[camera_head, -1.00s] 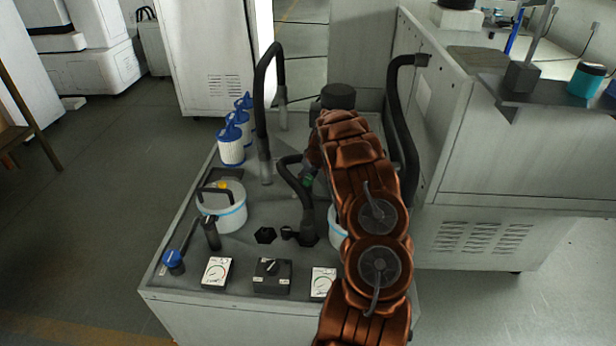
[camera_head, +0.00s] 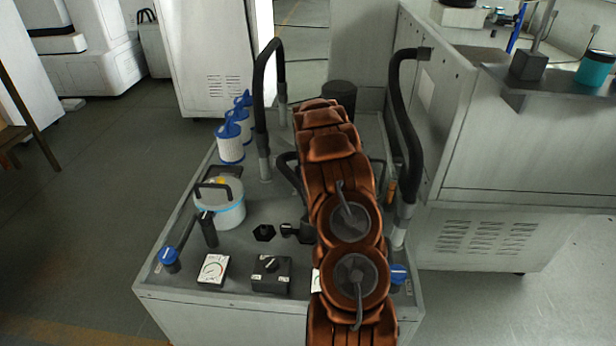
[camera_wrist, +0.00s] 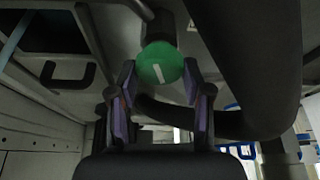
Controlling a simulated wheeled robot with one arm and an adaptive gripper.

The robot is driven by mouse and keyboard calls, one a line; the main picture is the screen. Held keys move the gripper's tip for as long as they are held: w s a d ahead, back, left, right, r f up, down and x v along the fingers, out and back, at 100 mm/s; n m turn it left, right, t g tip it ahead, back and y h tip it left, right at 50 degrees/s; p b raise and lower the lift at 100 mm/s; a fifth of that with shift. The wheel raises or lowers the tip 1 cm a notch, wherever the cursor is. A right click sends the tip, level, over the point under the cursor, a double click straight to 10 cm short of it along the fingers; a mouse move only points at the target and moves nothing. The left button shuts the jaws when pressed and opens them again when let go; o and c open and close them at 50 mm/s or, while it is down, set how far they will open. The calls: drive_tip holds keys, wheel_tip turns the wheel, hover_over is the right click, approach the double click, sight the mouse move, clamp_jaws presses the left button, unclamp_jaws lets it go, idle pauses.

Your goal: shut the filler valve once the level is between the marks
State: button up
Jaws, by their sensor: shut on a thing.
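In the wrist view a round green knob (camera_wrist: 161,63) with a short, slightly slanted white line sits at the end of a dark stem. It appears to be the filler valve's handle. The two fingers of my gripper (camera_wrist: 160,84) are on either side of its lower part, shut on it. In the head view my copper-coloured arm hides the gripper and the knob. A slim orange-brown upright piece (camera_head: 390,190) shows just right of my arm; I cannot tell if it is the level gauge. No level or marks can be read.
The grey unit's top (camera_head: 222,257) carries a white lidded canister (camera_head: 219,208), blue-topped filters (camera_head: 230,142), a dial gauge (camera_head: 213,270), a black switch box (camera_head: 270,273) and blue handles (camera_head: 169,257) and (camera_head: 398,274).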

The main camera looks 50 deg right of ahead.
drive_tip(key=shift+w+a+f+m+g+h+b, duration=0.1)
drive_tip(key=shift+m+g+h+b, duration=0.35)
drive_tip(key=shift+m+b, duration=1.3)
drive_tip(key=shift+b, duration=0.4)
drive_tip(key=o, duration=1.2)
drive_tip(key=shift+c, duration=0.2)
drive_tip(key=shift+r, duration=0.25)
drive_tip(key=v, duration=1.1)
drive_tip(key=shift+a+r, duration=0.2)
drive_tip(key=shift+r, duration=0.15)
